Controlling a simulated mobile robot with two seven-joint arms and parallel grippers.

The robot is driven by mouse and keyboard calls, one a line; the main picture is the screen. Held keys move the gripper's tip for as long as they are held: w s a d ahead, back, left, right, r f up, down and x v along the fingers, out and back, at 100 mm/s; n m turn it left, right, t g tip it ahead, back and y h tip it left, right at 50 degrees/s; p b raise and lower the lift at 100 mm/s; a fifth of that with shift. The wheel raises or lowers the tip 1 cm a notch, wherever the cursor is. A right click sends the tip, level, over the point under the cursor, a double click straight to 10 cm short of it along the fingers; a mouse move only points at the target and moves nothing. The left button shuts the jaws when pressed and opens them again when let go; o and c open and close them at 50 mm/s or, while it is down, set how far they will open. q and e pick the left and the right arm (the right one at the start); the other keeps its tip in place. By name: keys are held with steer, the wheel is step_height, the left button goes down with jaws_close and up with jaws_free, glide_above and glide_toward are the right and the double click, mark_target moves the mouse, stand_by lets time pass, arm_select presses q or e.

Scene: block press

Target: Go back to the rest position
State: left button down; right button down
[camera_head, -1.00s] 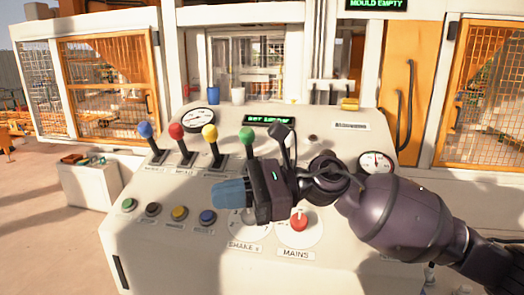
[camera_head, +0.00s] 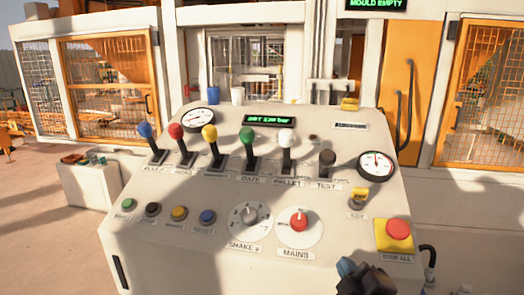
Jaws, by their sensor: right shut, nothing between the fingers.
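My right gripper (camera_head: 352,268) shows only in part at the bottom edge of the head view, right of the middle. Its blue fingertips are together with nothing between them, and it is in front of the control desk (camera_head: 150,235), apart from the controls. The rest of my right arm is out of view. My left gripper is not in view.
The desk carries several coloured levers, including a green one (camera_head: 247,136), a MAINS knob (camera_head: 299,221), a SHAKE dial (camera_head: 243,220) and a red STOP ALL button (camera_head: 398,229). A small display (camera_head: 268,120) is lit. Caged machinery (camera_head: 108,88) stands behind.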

steer(key=s+d+f+m+g+h, duration=0.1)
steer(key=s+d+f+m+g, duration=0.4)
steer(key=s, duration=0.4)
steer(key=s+d+f+m+g+h, duration=0.1)
steer(key=s+d+f+m+g, duration=0.1)
steer(key=s+f+m+g, duration=0.4)
steer(key=s+d+f+m+g+h, duration=0.15)
steer(key=s+d+f, duration=0.25)
steer(key=s+f, duration=0.55)
steer(key=w+f+t, duration=0.6)
steer(key=f+t, duration=0.1)
steer(key=f, duration=0.1)
steer(key=shift+f+y, duration=0.25)
steer(key=shift+y, duration=0.2)
steer(key=shift+a, duration=0.1)
stand_by(0.4)
